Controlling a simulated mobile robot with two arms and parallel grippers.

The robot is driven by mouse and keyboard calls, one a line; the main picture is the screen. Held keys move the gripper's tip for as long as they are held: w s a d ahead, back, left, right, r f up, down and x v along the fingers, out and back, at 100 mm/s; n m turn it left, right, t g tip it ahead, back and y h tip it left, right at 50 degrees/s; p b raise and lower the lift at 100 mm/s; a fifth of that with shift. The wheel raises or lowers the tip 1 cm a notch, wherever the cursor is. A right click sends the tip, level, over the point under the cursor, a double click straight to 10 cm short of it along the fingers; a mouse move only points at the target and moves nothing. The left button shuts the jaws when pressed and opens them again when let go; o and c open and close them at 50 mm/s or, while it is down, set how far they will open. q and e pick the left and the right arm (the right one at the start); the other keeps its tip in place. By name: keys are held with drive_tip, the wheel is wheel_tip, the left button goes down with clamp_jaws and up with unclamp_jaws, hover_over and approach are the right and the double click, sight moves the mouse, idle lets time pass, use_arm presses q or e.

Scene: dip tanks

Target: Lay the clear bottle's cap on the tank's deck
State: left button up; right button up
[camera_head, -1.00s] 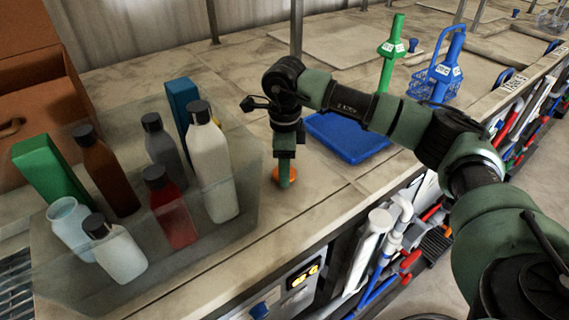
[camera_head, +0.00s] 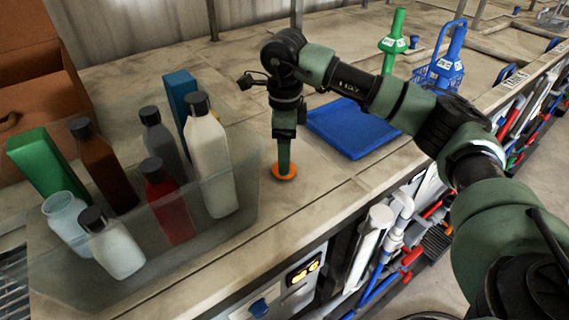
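A clear, pale bottle (camera_head: 67,222) with an open mouth and no cap stands in a see-through bin (camera_head: 215,248) at the left. An orange round cap-like disc (camera_head: 292,172) is at the tank's deck (camera_head: 325,190), right of the bin. My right gripper (camera_head: 284,168) points straight down, its fingers meeting the disc's middle. The view does not show whether the fingers grip the disc or only touch it. The disc looks flat and on or very close to the deck. My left gripper is not in view.
The bin also holds several black-capped bottles, including a white one (camera_head: 208,165) and a red one (camera_head: 168,205), and a green box (camera_head: 48,170). A flat blue tray (camera_head: 352,127) lies right of my gripper. Deck in front of the disc is clear.

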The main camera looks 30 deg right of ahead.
wheel_tip(320, 180, up, 9)
drive_tip(key=b, duration=0.2)
drive_tip(key=shift+f, duration=0.2)
drive_tip(key=shift+f, duration=0.1)
